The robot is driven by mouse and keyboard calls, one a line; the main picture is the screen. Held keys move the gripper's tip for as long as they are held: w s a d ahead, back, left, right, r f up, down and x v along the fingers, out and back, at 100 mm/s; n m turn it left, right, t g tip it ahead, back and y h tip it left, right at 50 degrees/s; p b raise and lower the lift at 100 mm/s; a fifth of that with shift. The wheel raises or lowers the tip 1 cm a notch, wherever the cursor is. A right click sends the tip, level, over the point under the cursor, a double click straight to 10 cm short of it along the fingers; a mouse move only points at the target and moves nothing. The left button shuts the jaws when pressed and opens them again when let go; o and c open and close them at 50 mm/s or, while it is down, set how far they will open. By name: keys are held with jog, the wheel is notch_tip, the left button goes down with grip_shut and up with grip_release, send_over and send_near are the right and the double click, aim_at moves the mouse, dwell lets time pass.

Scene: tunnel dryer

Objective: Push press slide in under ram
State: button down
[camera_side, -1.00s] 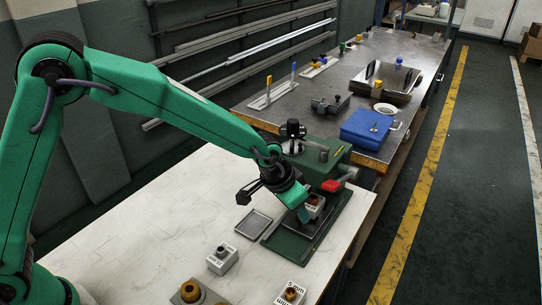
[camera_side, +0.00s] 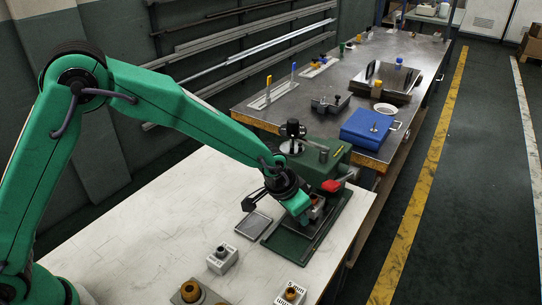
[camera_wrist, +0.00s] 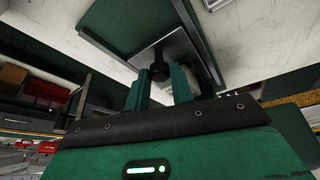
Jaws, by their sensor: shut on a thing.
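The green press (camera_side: 322,162) stands at the far end of its green base (camera_side: 285,240), with a red part (camera_side: 331,186) on its front. My gripper (camera_side: 303,216) is low over the base, close in front of the press. In the wrist view my gripper (camera_wrist: 160,88) has its two green fingers on either side of a black knob (camera_wrist: 158,71), shut on it. The knob joins a grey metal slide plate (camera_wrist: 178,46). A small grey block (camera_side: 319,203) shows beyond my gripper near the red part, mostly hidden. The ram's underside is hidden.
A small grey tray (camera_side: 254,224) lies left of the base. A white block (camera_side: 222,258) and another white block (camera_side: 291,294) stand nearer on the white table, by a brown-ringed part (camera_side: 190,291). The metal bench (camera_side: 340,75) behind holds a blue box (camera_side: 367,127).

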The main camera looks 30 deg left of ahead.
jog(key=shift+w+d, duration=0.15)
jog(key=shift+w, duration=1.8)
jog(key=c, duration=1.2)
grip_release()
jog(key=shift+s+r, duration=0.1)
jog(key=shift+r, duration=0.05)
jog(key=v, duration=0.7)
jog(key=shift+r, duration=0.25)
jog(key=shift+s, duration=0.1)
